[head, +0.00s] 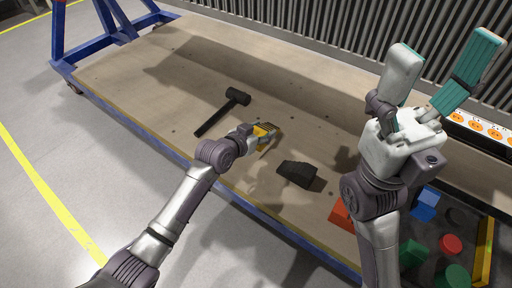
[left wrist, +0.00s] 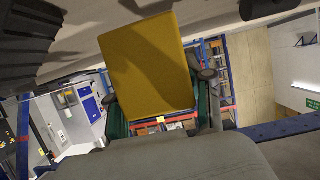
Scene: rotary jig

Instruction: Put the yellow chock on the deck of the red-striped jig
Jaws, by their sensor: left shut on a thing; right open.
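The yellow chock (head: 265,129) is between the fingers of my left gripper (head: 262,137) over the wooden tabletop, near its front edge. In the left wrist view the chock (left wrist: 148,65) fills the middle as a flat yellow face, with a finger along each side. My left gripper is shut on it. I cannot tell whether the chock touches the table. My right gripper (head: 442,72) is raised at the right, with its teal-padded fingers spread wide and nothing between them. I cannot make out a red-striped jig in either view.
A black hammer (head: 225,108) lies left of the left gripper. A black wedge (head: 297,173) lies to its right. A dark tray at the lower right holds several coloured blocks, including a red cylinder (head: 451,244). A blue frame (head: 88,42) stands at the far left. The tabletop beyond the hammer is clear.

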